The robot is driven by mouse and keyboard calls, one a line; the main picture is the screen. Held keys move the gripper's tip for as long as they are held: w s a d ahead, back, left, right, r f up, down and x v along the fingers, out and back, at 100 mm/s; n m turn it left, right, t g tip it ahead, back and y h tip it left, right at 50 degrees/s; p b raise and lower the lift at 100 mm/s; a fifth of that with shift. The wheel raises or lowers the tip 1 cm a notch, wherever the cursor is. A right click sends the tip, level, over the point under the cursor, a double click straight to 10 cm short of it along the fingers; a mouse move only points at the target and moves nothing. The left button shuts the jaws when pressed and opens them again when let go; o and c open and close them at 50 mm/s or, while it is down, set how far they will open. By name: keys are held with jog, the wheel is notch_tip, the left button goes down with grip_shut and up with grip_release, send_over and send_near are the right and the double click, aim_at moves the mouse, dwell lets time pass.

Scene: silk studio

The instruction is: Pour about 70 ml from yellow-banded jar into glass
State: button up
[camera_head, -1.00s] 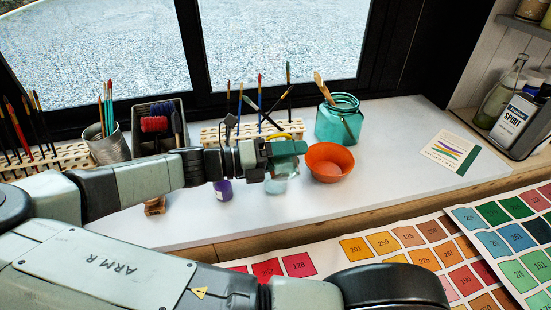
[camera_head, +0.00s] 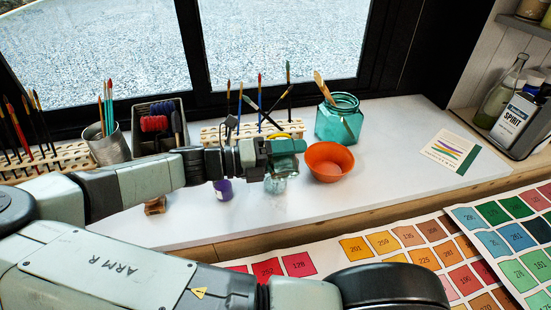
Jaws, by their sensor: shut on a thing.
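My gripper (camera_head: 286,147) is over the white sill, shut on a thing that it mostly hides. A curved yellow strip (camera_head: 280,136) shows just behind the fingers and looks like the band of the yellow-banded jar. The rest of that jar is hidden, so I cannot tell its tilt or how full it is. A clear, teal-tinted glass (camera_head: 275,184) shows directly below the gripper, its upper part covered by the fingers. I cannot make out the liquid level in it.
An orange bowl (camera_head: 329,161) stands close to the right of the gripper. A large teal jar with brushes (camera_head: 338,120) is behind it. A small purple bottle (camera_head: 223,190) stands left of the glass. Brush racks (camera_head: 252,132) line the window.

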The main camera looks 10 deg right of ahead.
jog(key=shift+n, duration=0.3)
jog(key=shift+w+n, duration=0.15)
jog(key=shift+n, duration=0.15)
dwell(0.5)
jog(key=shift+r+n, duration=0.35)
jog(key=shift+n, duration=0.15)
dwell(0.4)
jog(key=shift+s+f+m, duration=0.35)
jog(key=shift+s+m, duration=0.35)
jog(key=shift+m, duration=0.3)
jog(key=shift+r+m, duration=0.3)
jog(key=shift+m, duration=0.4)
jog(key=shift+f+m, duration=0.35)
jog(key=shift+m, duration=0.35)
jog(key=shift+w+r+m, duration=0.15)
jog(key=shift+r+m, duration=0.15)
jog(key=shift+m, duration=0.6)
jog(key=shift+f, duration=0.1)
